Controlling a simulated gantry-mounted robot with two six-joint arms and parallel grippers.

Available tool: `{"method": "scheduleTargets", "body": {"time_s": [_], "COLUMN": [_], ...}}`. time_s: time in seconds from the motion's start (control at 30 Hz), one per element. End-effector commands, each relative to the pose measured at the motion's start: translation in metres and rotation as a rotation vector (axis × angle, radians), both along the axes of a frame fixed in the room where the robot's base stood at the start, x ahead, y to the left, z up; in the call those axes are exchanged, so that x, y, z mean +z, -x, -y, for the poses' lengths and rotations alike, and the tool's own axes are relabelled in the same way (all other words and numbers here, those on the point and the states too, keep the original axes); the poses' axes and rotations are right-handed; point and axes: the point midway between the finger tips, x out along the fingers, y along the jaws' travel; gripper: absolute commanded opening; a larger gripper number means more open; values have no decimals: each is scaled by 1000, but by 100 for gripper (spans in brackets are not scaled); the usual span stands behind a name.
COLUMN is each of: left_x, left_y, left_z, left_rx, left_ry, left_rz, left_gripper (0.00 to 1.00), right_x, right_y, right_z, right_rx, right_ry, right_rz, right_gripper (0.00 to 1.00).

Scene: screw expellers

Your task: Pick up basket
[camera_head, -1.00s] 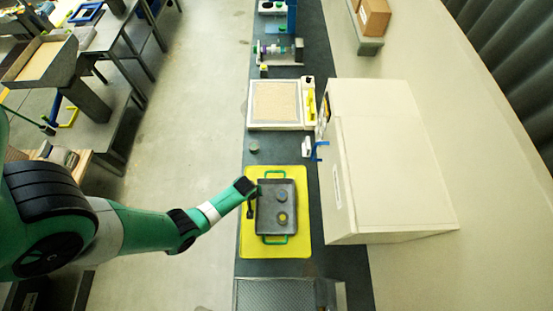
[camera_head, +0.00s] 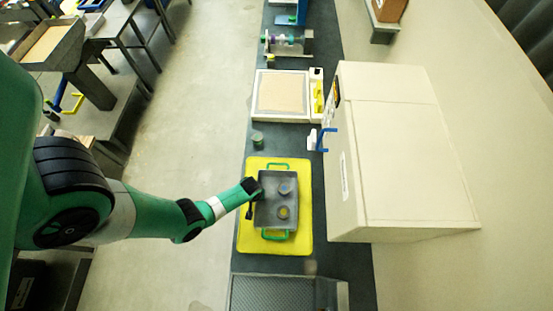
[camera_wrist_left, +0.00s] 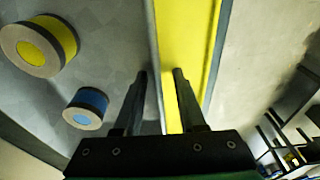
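The basket is a grey tray (camera_head: 272,222) with green handles at its top and bottom ends (camera_head: 275,235). It rests on a yellow mat (camera_head: 246,238) and holds two round pieces, one with a blue top (camera_head: 285,188) and one with a yellow top (camera_head: 283,212). My left gripper (camera_head: 259,194) is at the basket's upper left edge. In the left wrist view its two fingers (camera_wrist_left: 159,74) are apart, with the basket's side wall (camera_wrist_left: 154,40) appearing between them. Contact with the wall cannot be told. The blue piece (camera_wrist_left: 86,108) and yellow piece (camera_wrist_left: 38,45) lie to the left there. My right gripper is out of view.
A small green-topped cylinder (camera_head: 257,140) and a framed tray (camera_head: 259,95) lie beyond the mat. A ridged metal tray (camera_head: 270,293) is nearer.

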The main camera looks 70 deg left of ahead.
Motion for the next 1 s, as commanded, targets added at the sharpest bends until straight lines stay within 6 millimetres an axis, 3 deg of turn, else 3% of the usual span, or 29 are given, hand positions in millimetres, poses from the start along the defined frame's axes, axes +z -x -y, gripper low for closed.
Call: {"method": "scheduleTargets", "body": {"time_s": [0.07, 0.3, 1.0], "left_x": [1, 1, 1], "left_y": [0, 0, 0], "left_z": [0, 0, 0], "left_rx": [0, 0, 0], "left_ry": [0, 0, -1], "left_rz": [0, 0, 1], "left_gripper": [40, 0, 0], "right_x": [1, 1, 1], "right_y": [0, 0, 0], "right_z": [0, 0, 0], "right_rx": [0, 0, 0], "right_ry": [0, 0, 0], "right_rz": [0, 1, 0], "right_gripper": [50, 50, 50]}}
